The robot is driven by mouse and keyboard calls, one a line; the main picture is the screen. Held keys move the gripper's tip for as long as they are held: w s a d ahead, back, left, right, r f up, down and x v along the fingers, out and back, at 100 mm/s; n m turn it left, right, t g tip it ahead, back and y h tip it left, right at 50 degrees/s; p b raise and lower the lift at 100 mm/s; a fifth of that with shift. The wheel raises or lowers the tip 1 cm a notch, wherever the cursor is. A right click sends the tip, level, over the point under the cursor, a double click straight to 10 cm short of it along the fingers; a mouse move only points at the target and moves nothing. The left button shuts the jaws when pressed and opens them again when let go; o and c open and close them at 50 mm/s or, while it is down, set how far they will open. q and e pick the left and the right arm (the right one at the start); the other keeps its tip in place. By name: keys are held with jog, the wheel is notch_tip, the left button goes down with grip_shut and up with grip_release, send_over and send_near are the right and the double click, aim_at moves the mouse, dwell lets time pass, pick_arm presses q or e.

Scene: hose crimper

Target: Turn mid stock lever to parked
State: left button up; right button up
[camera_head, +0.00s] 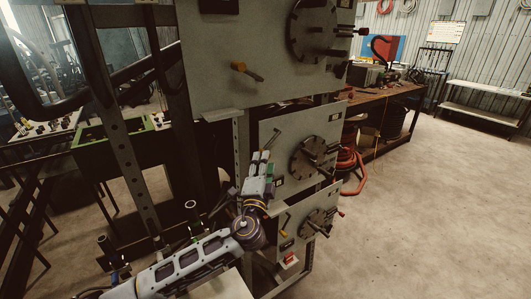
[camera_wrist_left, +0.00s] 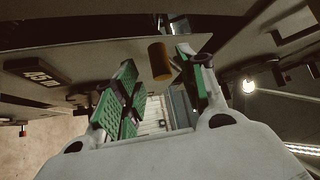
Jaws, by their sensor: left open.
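The middle grey panel (camera_head: 300,128) of the crimper stands in the centre of the head view. Its lever is mostly hidden behind my left gripper (camera_head: 262,160), which is in front of the panel's left part. In the left wrist view, an orange-yellow lever handle (camera_wrist_left: 159,61) shows between the green-padded fingers of the left gripper (camera_wrist_left: 155,85). The fingers are spread, with the handle near their tips; I cannot tell whether either finger touches it. My right gripper is not in view.
Round dial plates with protruding handles (camera_head: 313,157) are right of the gripper. A label plate (camera_wrist_left: 38,72) shows in the wrist view. Open floor (camera_head: 430,200) lies right.

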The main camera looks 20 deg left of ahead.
pick_arm(q)
jog(key=shift+p+x, duration=0.6)
jog(key=shift+x, duration=1.55)
jog(key=shift+c, duration=0.5)
grip_shut()
